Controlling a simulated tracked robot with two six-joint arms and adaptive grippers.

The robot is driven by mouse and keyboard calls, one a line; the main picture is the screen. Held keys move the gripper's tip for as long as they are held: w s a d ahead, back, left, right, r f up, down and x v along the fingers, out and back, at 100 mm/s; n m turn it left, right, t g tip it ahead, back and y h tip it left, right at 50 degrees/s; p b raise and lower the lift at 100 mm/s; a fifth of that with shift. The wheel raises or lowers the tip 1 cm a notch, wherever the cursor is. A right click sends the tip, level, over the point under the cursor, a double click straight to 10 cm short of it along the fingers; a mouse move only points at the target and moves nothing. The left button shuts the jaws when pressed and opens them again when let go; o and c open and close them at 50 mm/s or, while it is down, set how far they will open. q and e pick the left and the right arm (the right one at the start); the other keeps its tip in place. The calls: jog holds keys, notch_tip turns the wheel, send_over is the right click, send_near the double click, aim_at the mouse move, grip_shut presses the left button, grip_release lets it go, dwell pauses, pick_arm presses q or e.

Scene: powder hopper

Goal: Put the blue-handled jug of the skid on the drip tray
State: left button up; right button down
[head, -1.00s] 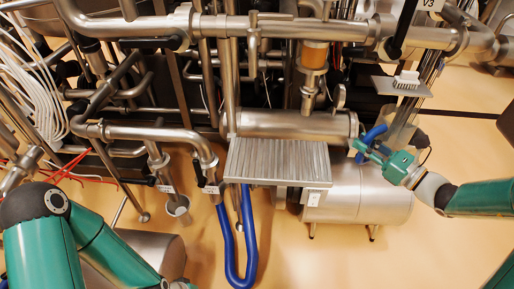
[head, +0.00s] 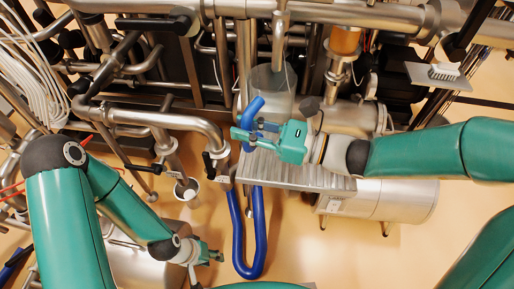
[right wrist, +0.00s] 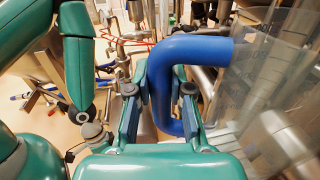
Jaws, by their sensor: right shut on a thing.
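The clear jug (head: 273,85) hangs at the back left edge of the ribbed metal drip tray (head: 310,178). I cannot tell whether it touches the tray. My right gripper (head: 248,133) is shut on its blue handle (head: 254,106) and covers part of the tray. In the right wrist view the blue handle (right wrist: 188,50) runs between the two fingers (right wrist: 160,100), and the clear jug wall (right wrist: 265,100) is to the right. The jug looks roughly upright. My left gripper (head: 214,254) is low in the head view, away from the jug; its finger opening is unclear.
Steel pipes (head: 165,118) crowd the back and left. A vertical pipe (head: 279,45) comes down at the jug. A blue hose (head: 262,235) loops below the tray. A small shelf with a brush (head: 440,75) is at the upper right.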

aim_at(252, 151)
jog(key=f, duration=0.2)
jog(key=f+b, duration=0.1)
jog(key=f, duration=0.4)
jog(key=shift+d+f, duration=0.1)
jog(key=shift+d, duration=0.15)
jog(key=shift+f+b, duration=0.15)
jog(key=shift+b, duration=0.25)
jog(key=c, duration=1)
grip_release()
jog(key=shift+c, duration=0.2)
